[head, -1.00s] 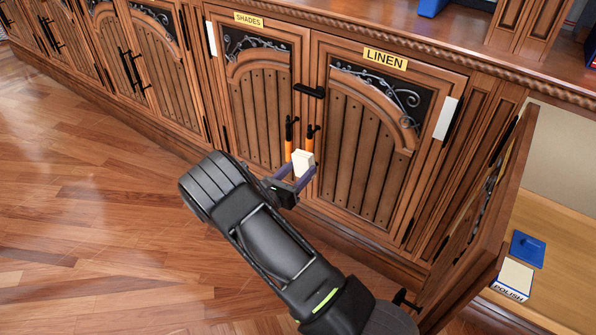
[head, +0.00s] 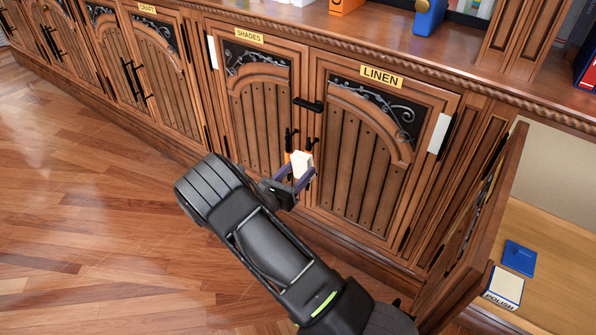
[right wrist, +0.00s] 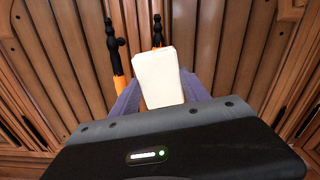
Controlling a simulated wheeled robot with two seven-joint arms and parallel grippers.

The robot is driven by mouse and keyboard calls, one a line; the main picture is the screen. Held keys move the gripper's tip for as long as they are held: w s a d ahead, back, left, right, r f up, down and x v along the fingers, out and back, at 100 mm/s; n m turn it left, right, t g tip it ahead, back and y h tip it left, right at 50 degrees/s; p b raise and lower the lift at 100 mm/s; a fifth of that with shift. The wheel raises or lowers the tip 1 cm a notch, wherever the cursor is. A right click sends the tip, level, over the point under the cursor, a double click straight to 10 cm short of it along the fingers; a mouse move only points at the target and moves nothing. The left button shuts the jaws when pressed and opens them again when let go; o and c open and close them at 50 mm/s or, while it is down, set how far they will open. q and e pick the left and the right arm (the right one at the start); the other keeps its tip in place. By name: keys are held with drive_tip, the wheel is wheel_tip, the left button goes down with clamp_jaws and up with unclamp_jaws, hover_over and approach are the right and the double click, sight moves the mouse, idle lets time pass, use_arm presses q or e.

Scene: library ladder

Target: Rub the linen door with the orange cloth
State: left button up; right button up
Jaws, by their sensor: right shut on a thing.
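The linen door (head: 366,160) is a shut brown wooden door with a yellow LINEN label (head: 381,76) and dark scrollwork. My right gripper (head: 297,176), with purple fingers, is shut on a cream block (head: 302,165) in front of the seam between the linen and shades doors. The right wrist view shows the block (right wrist: 159,79) between the fingers, just below the black handles. Orange strips (right wrist: 119,88) show behind the block by the handles; I cannot tell whether they are cloth. I cannot tell whether the block touches a door. My left gripper is not in view.
The shades door (head: 262,115) stands shut on the left. A cabinet door (head: 474,235) stands open at the right. Beyond it a blue item (head: 519,258) and a POLISH box (head: 503,288) lie on a shelf. The wooden floor (head: 90,220) at left is clear.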

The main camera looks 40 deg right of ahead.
sight(300, 159)
drive_tip(key=shift+d+r+p, duration=0.15)
drive_tip(key=shift+r+p, duration=1.7)
drive_tip(key=shift+r, duration=0.3)
drive_tip(key=shift+f, duration=0.1)
drive_tip(key=shift+f+b, duration=1.4)
drive_tip(key=shift+f, duration=0.65)
drive_tip(key=shift+d, duration=0.1)
wheel_tip(300, 159, down, 4)
drive_tip(key=b, duration=0.3)
drive_tip(key=shift+f, duration=0.15)
drive_tip(key=shift+a, duration=0.2)
